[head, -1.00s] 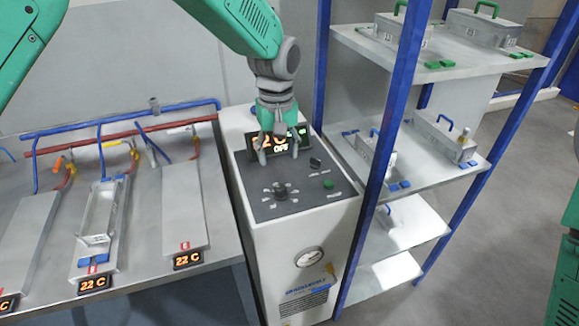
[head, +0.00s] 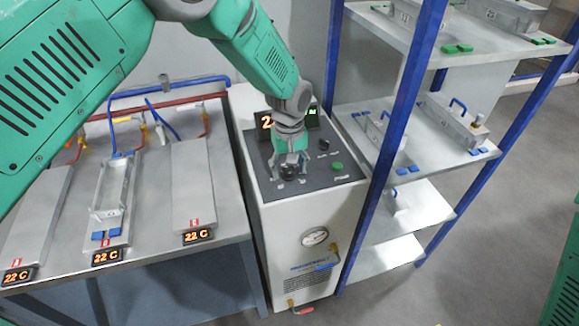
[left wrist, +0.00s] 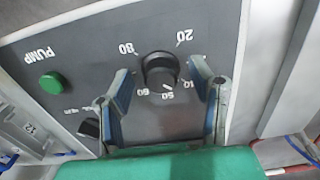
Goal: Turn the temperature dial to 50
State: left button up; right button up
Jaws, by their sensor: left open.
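The temperature dial (left wrist: 160,70) is a round black knob on the dark grey panel of the white unit. In the left wrist view it sits between the two fingers of my open left gripper (left wrist: 160,76), with a visible gap on the left and right. Numbers ring it, upside down in this view; its light mark seems to be at the lower side, near 50, but is too small to read surely. In the head view my left gripper (head: 290,170) is over the dial (head: 290,173) at the panel's front. My right gripper is out of view.
A green PUMP button (left wrist: 51,83) and a black switch (left wrist: 89,128) are beside the dial. The unit's display (head: 267,122) is partly hidden by my arm. A blue-framed shelf (head: 390,110) stands close right; a bench (head: 235,215) with 22 C displays stands left.

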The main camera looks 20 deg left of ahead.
pick_arm(q)
jog(key=shift+w+f, duration=0.1)
jog(key=shift+f, duration=0.3)
grip_shut()
jog(key=shift+m, duration=0.3)
jog(key=m, duration=0.3)
jog(key=shift+m, duration=0.3)
jog(key=shift+a+m, duration=0.1)
jog(key=shift+m, duration=2.1)
jog(key=shift+r, duration=0.1)
